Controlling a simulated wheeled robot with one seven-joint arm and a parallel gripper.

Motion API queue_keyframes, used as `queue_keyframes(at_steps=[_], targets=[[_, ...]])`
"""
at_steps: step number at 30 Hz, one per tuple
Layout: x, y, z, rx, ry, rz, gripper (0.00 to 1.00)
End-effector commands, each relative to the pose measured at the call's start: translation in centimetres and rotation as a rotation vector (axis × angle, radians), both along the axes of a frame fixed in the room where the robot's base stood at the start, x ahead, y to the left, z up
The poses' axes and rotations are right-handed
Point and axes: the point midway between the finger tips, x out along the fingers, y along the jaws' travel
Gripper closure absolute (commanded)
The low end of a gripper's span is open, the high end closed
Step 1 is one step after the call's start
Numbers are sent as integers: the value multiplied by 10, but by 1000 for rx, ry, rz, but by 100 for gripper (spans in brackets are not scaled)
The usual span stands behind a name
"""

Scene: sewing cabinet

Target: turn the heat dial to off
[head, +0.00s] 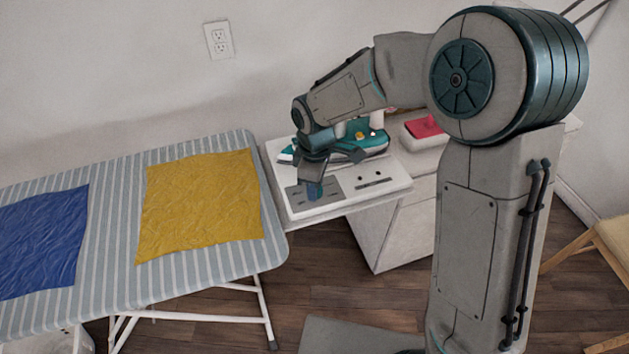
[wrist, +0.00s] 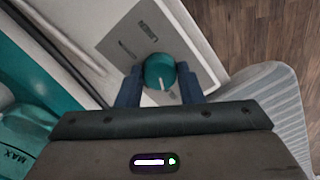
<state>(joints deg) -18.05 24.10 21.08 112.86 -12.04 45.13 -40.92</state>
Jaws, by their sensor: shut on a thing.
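The heat dial (wrist: 160,71) is a round teal knob with a white pointer line, seen between my fingers in the wrist view. It sits on a grey panel with small printed marks, on the white iron station (head: 372,197). My gripper (wrist: 162,84) is shut on the dial, with one blue finger on each side. In the wrist view the pointer line points toward the bottom of the picture. In the head view my gripper (head: 315,190) is over the grey panel and hides the dial. The printed labels are too small to read surely.
A teal iron (head: 370,146) rests on the station just behind my gripper. The striped ironing board (head: 110,200) stands to the left, with a yellow cloth (head: 200,203) and a blue cloth (head: 38,240) on it. A pink-red item (head: 424,127) lies to the right.

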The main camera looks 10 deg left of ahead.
Motion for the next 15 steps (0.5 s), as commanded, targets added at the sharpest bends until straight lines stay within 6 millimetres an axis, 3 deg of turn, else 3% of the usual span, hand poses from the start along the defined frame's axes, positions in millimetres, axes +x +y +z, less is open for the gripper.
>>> queue_keyframes(at_steps=[15], targets=[[-2, 3, 3, 5, 1, 494, 90]])
